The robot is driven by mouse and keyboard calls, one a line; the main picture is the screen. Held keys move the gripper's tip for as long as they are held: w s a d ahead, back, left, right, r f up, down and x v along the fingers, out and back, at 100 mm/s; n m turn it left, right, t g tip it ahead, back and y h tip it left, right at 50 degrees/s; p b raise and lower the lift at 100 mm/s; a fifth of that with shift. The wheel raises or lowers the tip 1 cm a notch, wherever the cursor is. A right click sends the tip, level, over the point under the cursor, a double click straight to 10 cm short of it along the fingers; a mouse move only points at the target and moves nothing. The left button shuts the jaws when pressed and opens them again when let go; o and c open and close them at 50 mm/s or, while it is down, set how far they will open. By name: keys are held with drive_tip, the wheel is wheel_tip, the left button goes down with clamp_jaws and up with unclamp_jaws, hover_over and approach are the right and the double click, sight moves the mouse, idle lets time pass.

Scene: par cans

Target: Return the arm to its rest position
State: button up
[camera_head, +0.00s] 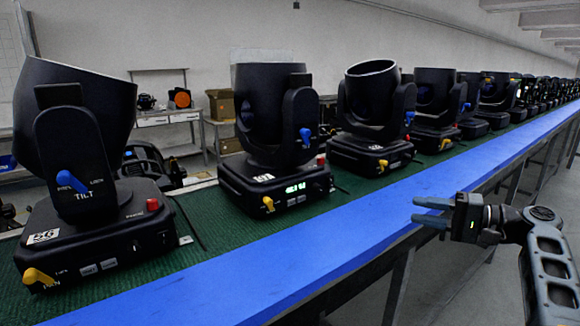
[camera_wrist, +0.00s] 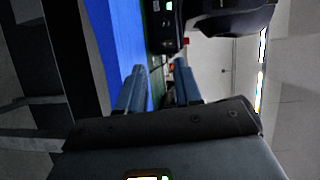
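My gripper (camera_head: 417,210) is at the right of the head view, in front of the blue table edge and held clear of the fixtures. My arm comes in from the lower right. The two blue-grey fingers point left. The wrist view shows both fingers (camera_wrist: 160,82) apart with nothing held between them. Beyond them, part of a black moving-head light (camera_wrist: 166,25) and the blue edge show sideways.
A row of black moving-head lights stands on a green-topped bench (camera_head: 190,225) with a blue front edge (camera_head: 300,255). The nearest are a left light (camera_head: 95,235) and a second one (camera_head: 275,180). Open grey floor (camera_head: 450,280) lies at the lower right.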

drive_tip(key=s+f+m+t+h, duration=0.1)
drive_tip(key=s+f+h, duration=0.3)
drive_tip(key=f, duration=0.7)
drive_tip(key=s+f+m+h, duration=0.2)
drive_tip(key=s+f, duration=0.3)
drive_tip(key=f, duration=0.6)
drive_tip(key=s+a+f+h, duration=0.1)
drive_tip(key=s+f+h, duration=0.2)
drive_tip(key=s+f, duration=0.45)
drive_tip(key=s+f+h, duration=0.3)
drive_tip(key=s+f, duration=0.2)
drive_tip(key=s, duration=0.6)
drive_tip(key=s+a+r+n+t+h, duration=0.1)
drive_tip(key=s+r+n+h, duration=0.15)
drive_tip(key=s, duration=0.65)
drive_tip(key=s+a+r+n+t+h, duration=0.1)
drive_tip(key=s+r, duration=0.2)
drive_tip(key=s, duration=0.6)
drive_tip(key=s+a+r+n+t, duration=0.1)
drive_tip(key=s+a+r+n, duration=0.1)
drive_tip(key=s+r, duration=0.4)
drive_tip(key=s+a+r+n+t, duration=0.2)
drive_tip(key=s+r, duration=0.5)
drive_tip(key=r, duration=0.6)
drive_tip(key=shift+a+r+n+y, duration=0.35)
drive_tip(key=shift+a+n, duration=0.2)
drive_tip(key=shift+a, duration=0.1)
